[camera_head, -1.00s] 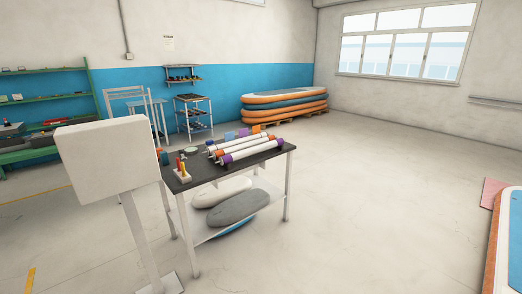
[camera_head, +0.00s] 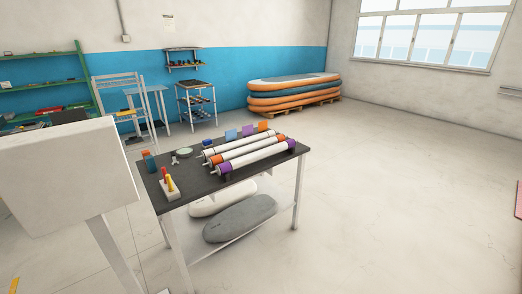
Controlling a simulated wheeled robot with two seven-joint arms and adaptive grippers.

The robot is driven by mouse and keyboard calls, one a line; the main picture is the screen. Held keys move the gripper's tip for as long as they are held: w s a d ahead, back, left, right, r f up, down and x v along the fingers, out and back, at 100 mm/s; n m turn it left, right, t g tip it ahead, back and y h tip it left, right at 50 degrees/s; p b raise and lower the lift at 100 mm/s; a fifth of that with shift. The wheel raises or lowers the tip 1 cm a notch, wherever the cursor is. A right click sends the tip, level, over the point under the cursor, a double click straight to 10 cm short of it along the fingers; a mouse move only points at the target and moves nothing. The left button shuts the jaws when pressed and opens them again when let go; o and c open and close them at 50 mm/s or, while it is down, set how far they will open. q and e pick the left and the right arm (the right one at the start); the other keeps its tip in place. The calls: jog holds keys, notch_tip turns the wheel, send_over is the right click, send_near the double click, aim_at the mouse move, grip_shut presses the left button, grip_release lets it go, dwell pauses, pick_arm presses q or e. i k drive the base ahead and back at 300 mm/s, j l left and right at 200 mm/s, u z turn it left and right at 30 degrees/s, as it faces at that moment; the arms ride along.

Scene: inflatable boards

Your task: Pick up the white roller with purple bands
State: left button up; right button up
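The white roller with purple bands (camera_head: 257,157) lies on the dark top of the work table (camera_head: 193,184), nearest the table's front right edge. Its purple bands show near both ends. Beside it, further back, lie a white roller with orange bands (camera_head: 244,153) and another white roller (camera_head: 229,147) with a blue end. The three lie roughly parallel, apparently on small supports. Neither of my grippers shows in this view.
A red-and-yellow tool holder (camera_head: 169,187) stands at the table's left end. A white panel on a post (camera_head: 65,175) stands at the left foreground. Grey and white boards (camera_head: 240,218) lie on the lower shelf. Stacked boards (camera_head: 293,92) stand behind. The floor right of the table is clear.

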aim_at(227, 166)
jog(key=i+u, duration=0.1)
jog(key=i, duration=0.75)
jog(key=i+l, duration=0.15)
jog(key=i, duration=0.65)
jog(key=u, duration=0.05)
